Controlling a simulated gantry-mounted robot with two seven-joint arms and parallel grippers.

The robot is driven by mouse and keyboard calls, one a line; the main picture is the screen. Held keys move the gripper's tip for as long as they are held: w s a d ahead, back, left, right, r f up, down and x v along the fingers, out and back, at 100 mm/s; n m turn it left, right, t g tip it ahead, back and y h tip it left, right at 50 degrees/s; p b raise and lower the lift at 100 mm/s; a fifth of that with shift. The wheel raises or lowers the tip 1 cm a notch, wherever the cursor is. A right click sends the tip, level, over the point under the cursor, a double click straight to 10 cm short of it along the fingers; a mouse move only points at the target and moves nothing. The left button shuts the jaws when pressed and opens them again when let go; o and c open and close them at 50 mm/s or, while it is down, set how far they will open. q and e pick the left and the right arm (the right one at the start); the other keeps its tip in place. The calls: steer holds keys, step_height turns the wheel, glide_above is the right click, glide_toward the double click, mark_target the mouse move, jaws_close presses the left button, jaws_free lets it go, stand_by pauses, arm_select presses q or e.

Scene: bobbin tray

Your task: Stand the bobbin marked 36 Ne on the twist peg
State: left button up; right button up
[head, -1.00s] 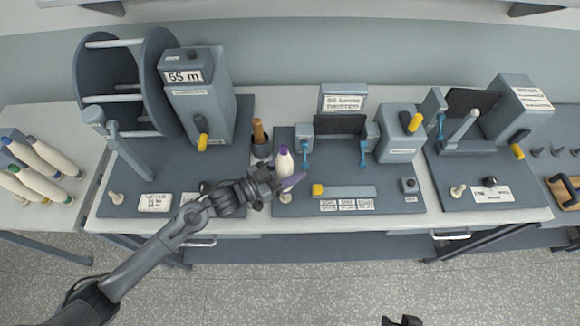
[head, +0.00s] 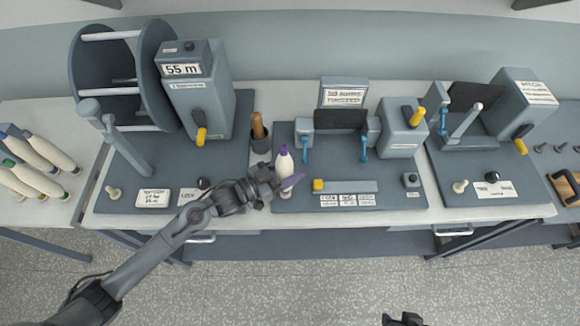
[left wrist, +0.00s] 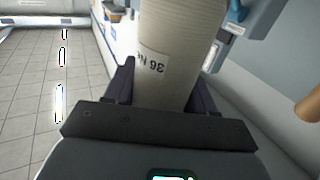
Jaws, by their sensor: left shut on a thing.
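The bobbin marked 36 Ne (head: 284,163) is pale with a purple tip and stands about upright at the left front of the middle board. My left gripper (head: 284,186) is shut on its lower part. In the left wrist view the bobbin (left wrist: 168,80) rises between the dark fingers (left wrist: 160,95), its 36 Ne label facing the camera. A pale bit shows under the fingers at the board; I cannot tell whether it is the peg or the bobbin's foot. A dark part of my right arm's end (head: 403,320) shows at the bottom edge.
A brown-handled tool in a dark cup (head: 259,135) stands just behind the bobbin. The middle device (head: 400,130) is to the right, the 55 m reel machine (head: 200,95) to the left. Several bobbins (head: 35,170) lie at far left.

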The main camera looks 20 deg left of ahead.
arm_select(q)
steer(key=shift+f+b, duration=0.4)
steer(key=shift+f, duration=0.4)
steer(key=o, duration=1.2)
steer(key=shift+s+a, duration=0.1)
steer(key=v, duration=1)
steer(key=shift+s, duration=0.2)
steer(key=shift+a, duration=0.15)
